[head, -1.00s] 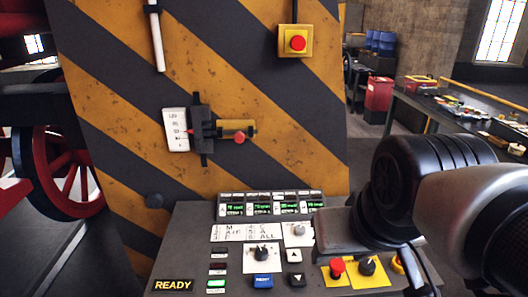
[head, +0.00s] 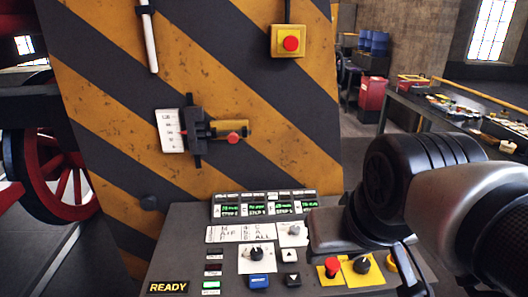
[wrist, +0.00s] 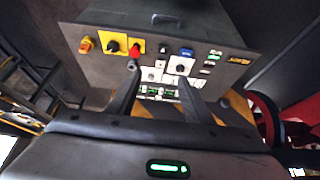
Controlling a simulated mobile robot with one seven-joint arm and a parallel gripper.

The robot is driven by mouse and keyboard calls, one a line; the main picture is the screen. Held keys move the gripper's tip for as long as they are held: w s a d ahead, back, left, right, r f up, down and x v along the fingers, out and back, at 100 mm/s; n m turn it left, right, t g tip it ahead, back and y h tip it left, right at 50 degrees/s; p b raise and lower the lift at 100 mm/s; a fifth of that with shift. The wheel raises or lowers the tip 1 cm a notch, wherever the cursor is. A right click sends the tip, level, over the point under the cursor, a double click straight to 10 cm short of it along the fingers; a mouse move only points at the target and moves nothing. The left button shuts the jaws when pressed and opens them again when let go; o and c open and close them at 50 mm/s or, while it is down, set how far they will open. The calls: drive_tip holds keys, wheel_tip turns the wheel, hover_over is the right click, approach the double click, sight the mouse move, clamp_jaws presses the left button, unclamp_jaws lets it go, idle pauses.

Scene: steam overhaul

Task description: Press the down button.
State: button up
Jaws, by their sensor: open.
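In the head view, my wrist covers the right part of the panel. No finger is seen touching the down button.
A red mushroom button (head: 331,266) and a black knob (head: 362,265) on yellow plates are right of the down button. A selector knob (head: 256,254) is to its upper left. A striped wall (head: 105,100) rises behind the panel. A workbench (head: 430,115) is at right.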

drive_tip(key=shift+w+f, duration=0.2)
drive_tip(key=shift+w, duration=0.05)
drive_tip(key=c, duration=0.7)
drive_tip(key=shift+g, duration=0.6)
drive_tip(key=w+f+b, duration=0.1)
drive_tip(key=w+f, duration=0.2)
drive_tip(key=w+f+b, duration=0.1)
drive_tip(key=w+f, duration=0.2)
drive_tip(key=w, duration=0.1)
drive_tip(key=shift+w+a+f+b, duration=0.15)
drive_tip(key=shift+w+a+b, duration=0.05)
drive_tip(key=shift+b, duration=0.15)
clamp_jaws()
drive_tip(key=w+a+f+g+b, duration=0.1)
drive_tip(key=w+f, duration=0.6)
drive_tip(key=f, duration=0.2)
drive_tip(key=shift+b, duration=0.35)
